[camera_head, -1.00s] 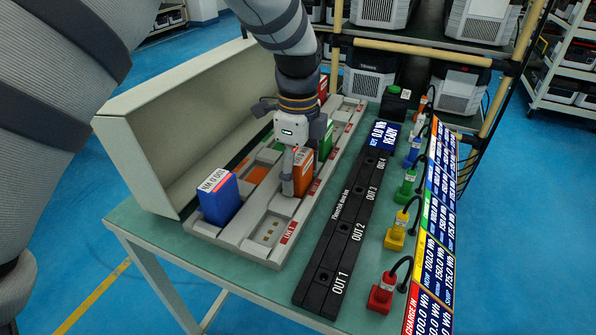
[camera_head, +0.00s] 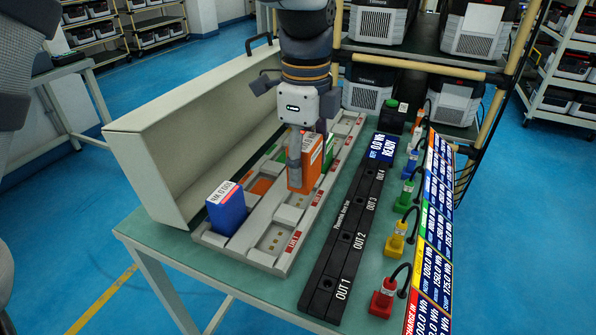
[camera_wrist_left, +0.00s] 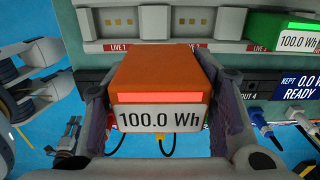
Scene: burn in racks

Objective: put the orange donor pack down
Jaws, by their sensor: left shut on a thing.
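The orange donor pack (camera_head: 309,165) is in my left gripper (camera_head: 301,163), upright, above the grey bay rack (camera_head: 276,262). The wrist view shows the pack (camera_wrist_left: 160,85) between both fingers of the gripper (camera_wrist_left: 165,125). Its label reads 100.0 Wh, with a red bar above. In that view the bays by LIVE 1 and LIVE 2 are empty, and a green pack (camera_wrist_left: 285,27) sits to their right. A blue pack (camera_head: 227,208) stands in the rack's near left part. My right gripper is not in view.
A black strip (camera_head: 338,262) marked OUT 1 to OUT 4 lies right of the rack, with a READY display (camera_head: 381,147) at its far end. Red (camera_head: 383,297), yellow (camera_head: 395,240) and green plugs with cables stand beyond it. A tall beige panel (camera_head: 165,175) rises behind the rack.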

